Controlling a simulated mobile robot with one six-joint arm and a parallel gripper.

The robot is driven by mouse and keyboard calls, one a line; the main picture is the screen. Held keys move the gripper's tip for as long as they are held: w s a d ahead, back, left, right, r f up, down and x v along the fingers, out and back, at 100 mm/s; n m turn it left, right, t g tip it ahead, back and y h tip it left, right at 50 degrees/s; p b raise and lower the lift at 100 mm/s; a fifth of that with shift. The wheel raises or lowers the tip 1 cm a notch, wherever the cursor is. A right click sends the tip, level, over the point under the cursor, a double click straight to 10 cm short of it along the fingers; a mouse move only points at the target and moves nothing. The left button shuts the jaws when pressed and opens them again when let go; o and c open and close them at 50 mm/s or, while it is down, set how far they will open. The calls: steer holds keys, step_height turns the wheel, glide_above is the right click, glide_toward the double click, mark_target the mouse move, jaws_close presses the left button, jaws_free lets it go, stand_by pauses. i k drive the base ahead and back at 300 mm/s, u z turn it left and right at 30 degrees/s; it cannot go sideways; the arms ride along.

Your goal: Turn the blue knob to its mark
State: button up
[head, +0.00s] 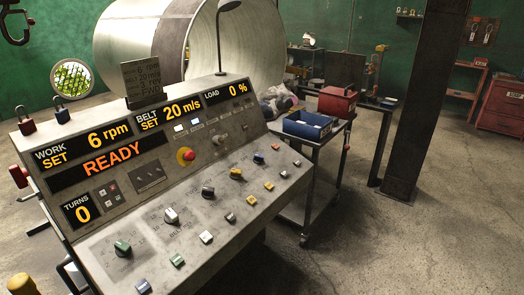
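The grey sloped control panel (150,195) fills the left and middle of the head view. A small knob that looks blue (259,159) sits near the right end of a diagonal row of knobs on the lower panel, just up and right of a yellow knob (236,174). Its pointer direction and its mark are too small to make out. My gripper is not in view.
A green knob (122,248), a white knob (170,215) and a black knob (208,191) share the row, with coloured buttons below. A red-topped stop button (186,155) sits above. The display (110,155) reads READY. A cart with a blue bin (307,125) stands right; floor beyond is open.

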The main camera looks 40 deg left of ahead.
mark_target(258, 159)
steer(key=i, duration=1.45)
steer(key=u, duration=0.25)
steer(key=k, duration=0.25)
steer(key=u, duration=2.95)
